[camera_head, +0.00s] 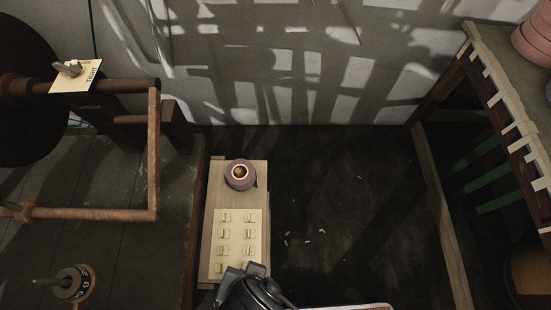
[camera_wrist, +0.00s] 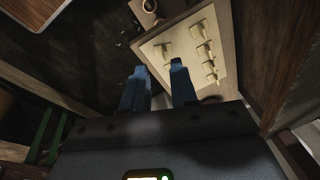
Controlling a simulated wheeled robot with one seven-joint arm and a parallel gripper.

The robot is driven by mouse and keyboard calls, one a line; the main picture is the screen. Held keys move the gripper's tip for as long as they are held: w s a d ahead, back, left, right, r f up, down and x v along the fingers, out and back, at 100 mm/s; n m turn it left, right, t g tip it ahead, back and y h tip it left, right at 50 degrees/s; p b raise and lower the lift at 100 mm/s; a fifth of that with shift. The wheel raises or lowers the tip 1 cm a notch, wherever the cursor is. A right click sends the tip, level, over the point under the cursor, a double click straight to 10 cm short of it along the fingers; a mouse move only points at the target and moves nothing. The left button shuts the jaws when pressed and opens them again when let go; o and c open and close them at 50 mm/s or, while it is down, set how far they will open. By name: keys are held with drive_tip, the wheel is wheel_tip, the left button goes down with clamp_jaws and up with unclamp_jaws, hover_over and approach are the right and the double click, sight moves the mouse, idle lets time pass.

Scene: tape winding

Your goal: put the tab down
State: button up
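Several small cream tabs (camera_head: 250,234) lie in rows on a pale card (camera_head: 238,226). The card lies on a narrow wooden board (camera_head: 225,180). My gripper (camera_head: 244,270) is over the near end of the card in the head view and covers part of it. In the wrist view my gripper (camera_wrist: 156,66) has its two blue-grey fingers apart, with no tab visible between them. The card also shows in the wrist view (camera_wrist: 184,48), beyond the fingertips, with tabs on it. Whether the fingertips touch the card cannot be told.
A pinkish roll (camera_head: 240,174) stands on the board beyond the card. A rusty crank frame (camera_head: 154,150) and a tagged shaft (camera_head: 75,76) are at left. A table (camera_head: 500,90) stands at right. Small pale scraps (camera_head: 308,241) lie on the dark floor.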

drive_tip(key=s+d+r+n+t, duration=0.2)
drive_tip(key=d+r+t, duration=0.4)
drive_tip(key=d+r, duration=0.5)
drive_tip(key=s+d+r+n+t+h, duration=0.1)
drive_tip(key=s+d+r+t, duration=0.3)
drive_tip(key=d+r, duration=0.7)
drive_tip(key=d+n+t, duration=0.1)
drive_tip(key=d+t, duration=0.1)
drive_tip(key=d, duration=0.2)
drive_tip(key=shift+s+d+t, duration=0.25)
drive_tip(key=shift+s+t, duration=0.05)
drive_tip(key=shift+s, duration=0.1)
